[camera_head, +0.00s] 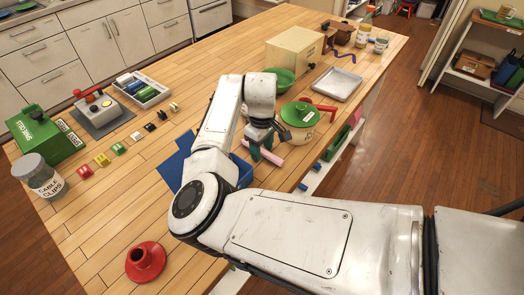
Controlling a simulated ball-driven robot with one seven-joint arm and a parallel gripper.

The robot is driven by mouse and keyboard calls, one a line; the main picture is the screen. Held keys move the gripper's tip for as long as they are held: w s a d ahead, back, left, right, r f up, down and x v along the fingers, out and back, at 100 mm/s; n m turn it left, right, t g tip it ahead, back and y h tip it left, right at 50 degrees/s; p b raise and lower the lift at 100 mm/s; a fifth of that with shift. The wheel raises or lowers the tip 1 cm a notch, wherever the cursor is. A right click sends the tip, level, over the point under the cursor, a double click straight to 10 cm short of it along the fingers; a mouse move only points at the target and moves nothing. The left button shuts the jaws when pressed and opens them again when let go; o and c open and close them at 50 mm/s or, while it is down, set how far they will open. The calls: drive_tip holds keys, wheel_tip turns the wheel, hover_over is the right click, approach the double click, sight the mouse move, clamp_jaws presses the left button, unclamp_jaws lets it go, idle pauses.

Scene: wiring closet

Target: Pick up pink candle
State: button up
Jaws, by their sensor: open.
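The pink candle (269,156) lies on its side on the wooden table, near the table's right edge. Only part of it shows, because my gripper covers some of it. My gripper (262,148) points down at the candle, with its dark fingers open. The fingertips are at or just above the candle. I cannot tell whether they touch it.
A lidded pot (300,113) with a red handle stands close to the right of my gripper. A green bowl (282,80) is behind it. A blue tray (174,166) lies left of my arm. A red round holder (145,261) sits at the front.

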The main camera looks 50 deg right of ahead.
drive_tip(key=shift+c, duration=0.4)
clamp_jaws()
idle(0.5)
